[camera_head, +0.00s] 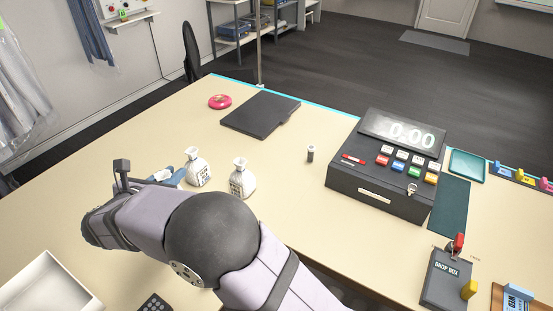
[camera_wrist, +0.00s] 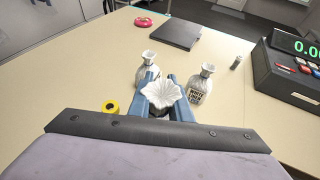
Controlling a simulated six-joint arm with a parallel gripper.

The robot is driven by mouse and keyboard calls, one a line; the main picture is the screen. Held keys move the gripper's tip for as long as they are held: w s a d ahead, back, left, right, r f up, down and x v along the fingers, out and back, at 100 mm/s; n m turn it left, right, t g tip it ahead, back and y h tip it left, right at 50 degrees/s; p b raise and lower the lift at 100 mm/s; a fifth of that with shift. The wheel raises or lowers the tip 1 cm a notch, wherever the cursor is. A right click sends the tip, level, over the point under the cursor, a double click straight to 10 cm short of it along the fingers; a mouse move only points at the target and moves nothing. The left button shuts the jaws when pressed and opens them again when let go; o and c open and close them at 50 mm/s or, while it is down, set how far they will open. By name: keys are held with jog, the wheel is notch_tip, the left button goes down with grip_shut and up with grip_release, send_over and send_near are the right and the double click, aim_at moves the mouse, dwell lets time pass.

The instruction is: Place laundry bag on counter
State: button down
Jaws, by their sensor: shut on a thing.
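My gripper (camera_wrist: 162,92) has blue fingers shut on the neck of a white laundry bag (camera_wrist: 165,93), whose ruffled top shows between them in the wrist view. The bag's body is hidden below, so I cannot tell whether it touches the counter. Two other white bags with dark print stand upright on the counter (camera_head: 300,220), just beyond my gripper: a left bag (camera_head: 198,168) and a right bag (camera_head: 242,180). They also show in the wrist view, the left one (camera_wrist: 148,64) partly behind a finger and the right one (camera_wrist: 201,86) beside the other finger. In the head view, my arm hides the held bag.
A black register (camera_head: 385,165) stands at the right, with a small cylinder (camera_head: 310,153) near it. A dark folder (camera_head: 260,113) and a pink round item (camera_head: 219,101) lie farther back. A white tray (camera_head: 47,286) is at front left. A yellow roll (camera_wrist: 110,107) is left of my gripper.

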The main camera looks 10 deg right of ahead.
jog(key=d+m+g+h, duration=0.3)
jog(key=d+m+h, duration=0.1)
jog(key=d, duration=1)
jog(key=s+d+m+g+h, duration=0.2)
jog(key=s+d+m+g, duration=0.2)
jog(key=d, duration=0.8)
jog(key=s+d+m+g+h+b, duration=0.1)
jog(key=s+d+m+g, duration=0.4)
jog(key=d, duration=0.7)
jog(key=shift+s+r+h+b, duration=0.2)
jog(key=shift+s+h+b, duration=0.1)
jog(key=shift+s+h, duration=0.5)
jog(key=shift+s+d, duration=0.1)
jog(key=shift+f+p, duration=1.1)
jog(key=shift+f, duration=3.9)
jog(key=shift+f, duration=0.15)
jog(key=c, duration=1.6)
grip_release()
jog(key=shift+c, duration=0.2)
